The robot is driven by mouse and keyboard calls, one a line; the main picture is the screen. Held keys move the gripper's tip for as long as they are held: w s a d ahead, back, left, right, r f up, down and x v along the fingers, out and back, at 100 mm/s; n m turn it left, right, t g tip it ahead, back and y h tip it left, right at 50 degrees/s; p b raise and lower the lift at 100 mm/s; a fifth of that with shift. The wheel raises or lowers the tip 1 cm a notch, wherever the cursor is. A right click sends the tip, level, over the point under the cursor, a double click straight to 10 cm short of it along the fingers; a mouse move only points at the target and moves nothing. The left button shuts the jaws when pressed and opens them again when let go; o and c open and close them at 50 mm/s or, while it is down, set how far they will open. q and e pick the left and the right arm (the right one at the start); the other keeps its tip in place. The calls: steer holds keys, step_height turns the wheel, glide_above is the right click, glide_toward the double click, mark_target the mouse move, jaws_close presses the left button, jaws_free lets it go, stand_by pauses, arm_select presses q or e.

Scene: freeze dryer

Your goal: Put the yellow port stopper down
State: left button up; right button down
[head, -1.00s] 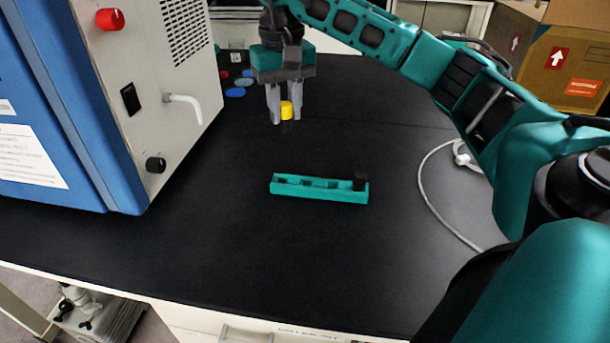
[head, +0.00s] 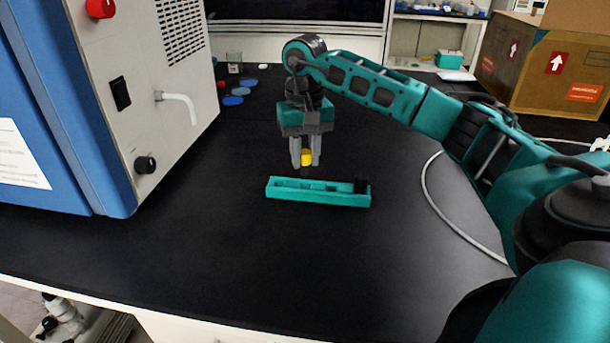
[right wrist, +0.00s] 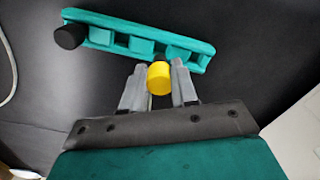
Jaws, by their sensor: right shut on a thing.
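The yellow port stopper (head: 307,157) is between the fingers of my right gripper (head: 305,160), which is shut on it. In the right wrist view the stopper (right wrist: 159,78) shows between the two grey fingertips of the gripper (right wrist: 160,80). A teal rack (head: 310,190) with several slots lies on the black bench in front of the gripper. A black stopper (head: 361,186) sits at its right end; in the right wrist view it is at the rack's left end (right wrist: 69,36). The yellow stopper appears just above and beside the rack (right wrist: 185,52). My left gripper is not in view.
A blue and white freeze dryer (head: 140,110) with a white port spout (head: 180,103) stands on the left. Blue and red discs (head: 237,92) lie behind. A white cable (head: 440,205) curves on the right. The bench front is clear.

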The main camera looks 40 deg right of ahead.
mark_target(305, 174)
step_height(305, 174, down, 4)
steer(key=shift+f+b, duration=0.1)
steer(key=shift+b, duration=0.25)
steer(key=shift+f, duration=0.1)
steer(key=shift+f, duration=0.2)
steer(key=c, duration=0.9)
jaws_free()
